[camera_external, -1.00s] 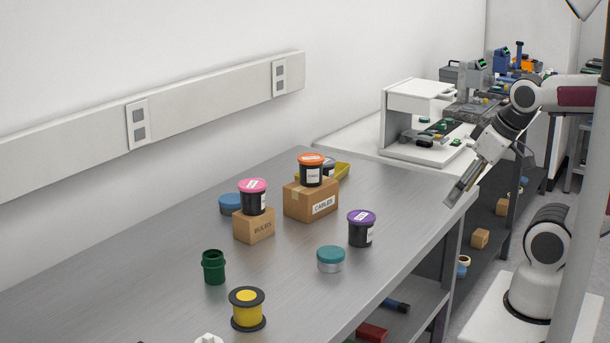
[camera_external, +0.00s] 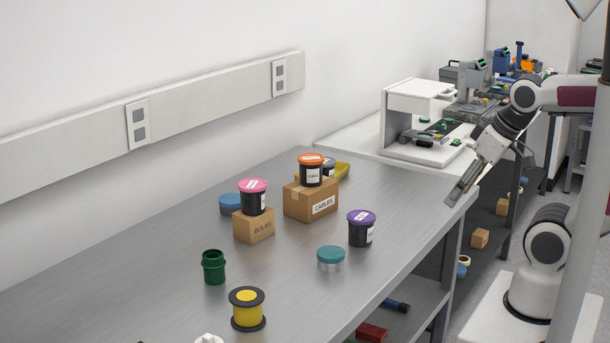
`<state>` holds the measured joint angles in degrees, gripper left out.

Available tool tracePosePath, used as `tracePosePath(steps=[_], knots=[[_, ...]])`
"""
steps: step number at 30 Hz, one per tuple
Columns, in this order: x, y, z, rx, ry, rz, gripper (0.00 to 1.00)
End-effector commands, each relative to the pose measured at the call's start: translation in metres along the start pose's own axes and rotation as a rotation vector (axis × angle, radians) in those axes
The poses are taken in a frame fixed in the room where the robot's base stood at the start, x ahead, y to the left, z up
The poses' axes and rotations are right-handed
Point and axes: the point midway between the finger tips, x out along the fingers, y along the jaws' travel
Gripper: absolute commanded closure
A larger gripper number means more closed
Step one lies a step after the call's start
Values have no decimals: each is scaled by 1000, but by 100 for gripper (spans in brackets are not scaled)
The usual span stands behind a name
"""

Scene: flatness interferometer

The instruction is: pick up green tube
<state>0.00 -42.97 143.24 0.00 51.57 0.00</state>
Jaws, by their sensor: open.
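A dark green tube (camera_external: 213,268) stands upright on the metal table, left of centre. It looks like a small open-topped cylinder with a wider collar. My gripper (camera_external: 456,196) is open and empty, held over the table's right edge. It points down and to the left, well to the right of the green tube and apart from it.
A yellow spool (camera_external: 247,311) stands just in front of the tube. Boxes marked BULBS (camera_external: 254,228) and CABLES (camera_external: 310,204) carry lidded jars behind it. A purple-lidded jar (camera_external: 361,230) and a teal-lidded tin (camera_external: 331,259) stand between tube and gripper. The table's far left is clear.

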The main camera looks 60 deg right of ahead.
Motion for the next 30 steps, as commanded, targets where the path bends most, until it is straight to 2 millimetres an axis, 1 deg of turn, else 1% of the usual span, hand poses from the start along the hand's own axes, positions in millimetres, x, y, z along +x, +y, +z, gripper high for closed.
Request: tracePosePath(steps=[8, 11, 14, 17, 20, 25, 30], knots=[[0, 0, -1, 0, 1, 1, 46], [1, 1, -5, -2, 7, 4, 46], [4, 2, -15, -7, 20, 12, 46], [8, 5, -31, -17, 42, 25, 46], [14, 7, -54, -29, 75, 39, 46], [27, 8, -97, -60, 141, 60, 46], [42, 4, -140, -97, 210, 69, 46]])
